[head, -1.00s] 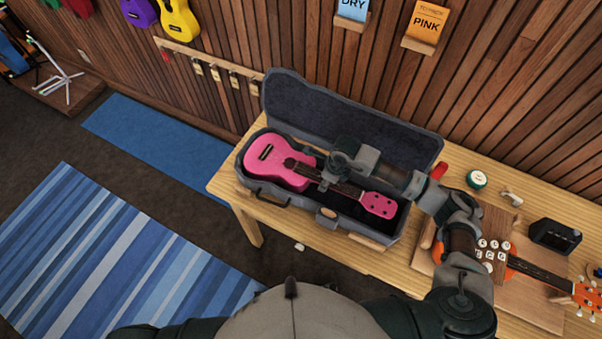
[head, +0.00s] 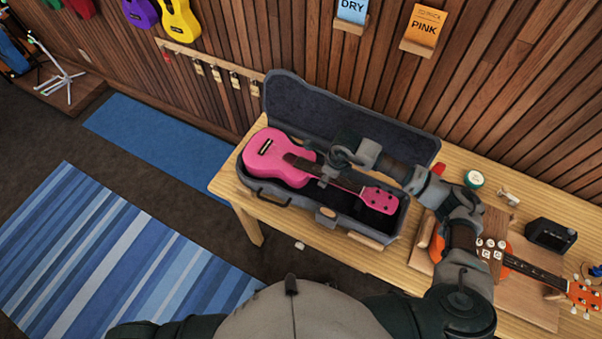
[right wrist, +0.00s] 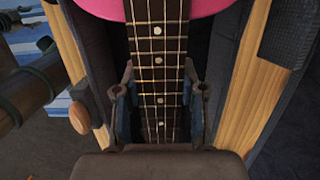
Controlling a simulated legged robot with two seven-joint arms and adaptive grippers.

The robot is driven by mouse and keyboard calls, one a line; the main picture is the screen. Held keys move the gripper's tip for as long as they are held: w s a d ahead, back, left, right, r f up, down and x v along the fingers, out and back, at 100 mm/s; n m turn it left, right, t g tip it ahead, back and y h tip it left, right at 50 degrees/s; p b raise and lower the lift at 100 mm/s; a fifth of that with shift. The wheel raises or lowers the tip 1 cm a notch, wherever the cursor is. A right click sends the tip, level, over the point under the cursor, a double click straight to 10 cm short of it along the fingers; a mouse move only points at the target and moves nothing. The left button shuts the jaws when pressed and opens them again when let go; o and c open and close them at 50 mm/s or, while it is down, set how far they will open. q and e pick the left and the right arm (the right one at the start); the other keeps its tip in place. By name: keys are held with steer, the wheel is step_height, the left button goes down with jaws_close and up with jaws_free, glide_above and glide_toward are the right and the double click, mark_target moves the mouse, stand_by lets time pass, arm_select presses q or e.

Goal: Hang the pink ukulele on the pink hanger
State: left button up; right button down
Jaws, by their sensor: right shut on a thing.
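The pink ukulele (head: 268,158) is over the open dark grey case (head: 292,198) on the wooden table, body to the left and headstock to the right. It seems slightly raised out of the case. My right gripper (head: 325,172) is shut on its neck; the right wrist view shows the fingers (right wrist: 158,105) on both sides of the fretboard (right wrist: 160,62), with the pink body beyond. The left gripper is not in view. Small hangers (head: 215,72) line a wooden rail on the wall; I cannot tell which is pink.
The case lid (head: 345,120) stands open at the back. An orange ukulele (head: 530,268), a black box (head: 550,235) and a round tin (head: 474,179) are on the table's right. The floor at left is open.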

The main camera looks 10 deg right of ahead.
steer(key=shift+r+p, duration=0.85)
steer(key=shift+r, duration=0.9)
steer(key=shift+r+p, duration=1.3)
steer(key=shift+r, duration=1.2)
